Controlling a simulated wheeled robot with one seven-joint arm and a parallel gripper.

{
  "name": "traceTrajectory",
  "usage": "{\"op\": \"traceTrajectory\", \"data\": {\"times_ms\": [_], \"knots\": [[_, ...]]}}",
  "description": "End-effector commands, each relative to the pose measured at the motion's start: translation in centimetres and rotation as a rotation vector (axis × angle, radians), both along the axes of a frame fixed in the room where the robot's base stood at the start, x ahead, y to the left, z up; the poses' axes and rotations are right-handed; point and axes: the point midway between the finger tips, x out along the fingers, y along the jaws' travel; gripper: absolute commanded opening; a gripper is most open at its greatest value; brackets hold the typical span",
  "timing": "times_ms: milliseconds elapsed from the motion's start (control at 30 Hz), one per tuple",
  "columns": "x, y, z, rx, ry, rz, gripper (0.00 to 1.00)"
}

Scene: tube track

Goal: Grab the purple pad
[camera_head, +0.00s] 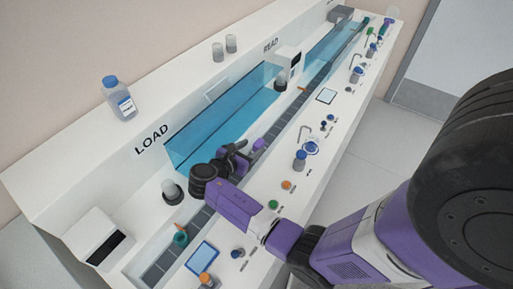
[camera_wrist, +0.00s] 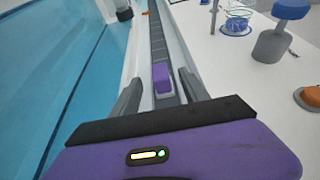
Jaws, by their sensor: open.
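The purple pad (camera_wrist: 161,77) is a small purple block on a light grey base, sitting on the dark track (camera_wrist: 158,35) in the wrist view. My gripper (camera_wrist: 163,88) is open, with one grey finger to the left of the pad and the other to its right. The fingers look apart from the pad. In the head view my gripper (camera_head: 245,152) is over the track in front of the blue clear panel, and a small purple spot there (camera_head: 259,145) looks like the pad, partly hidden by the fingers.
A blue clear panel (camera_wrist: 50,70) runs along the left of the track. On the white counter at right are a blue-capped grey stand (camera_wrist: 273,40), a blue ring (camera_wrist: 237,22) and an orange knob (camera_wrist: 311,97). A white reader box (camera_head: 288,62) stands farther along the track.

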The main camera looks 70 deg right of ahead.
Motion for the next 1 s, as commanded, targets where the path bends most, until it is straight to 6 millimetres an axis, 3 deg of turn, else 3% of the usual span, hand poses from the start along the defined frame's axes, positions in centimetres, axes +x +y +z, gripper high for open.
{"op": "traceTrajectory", "data": {"times_ms": [400,733,1000], "knots": [[-1.1,-4.6,-2.2,0.001,0.0,-0.002,0.53],[-1.2,-5.1,-2.4,0.001,-0.001,0.0,0.53],[-1.2,-5.1,-2.4,0.001,-0.001,0.0,0.0]]}}
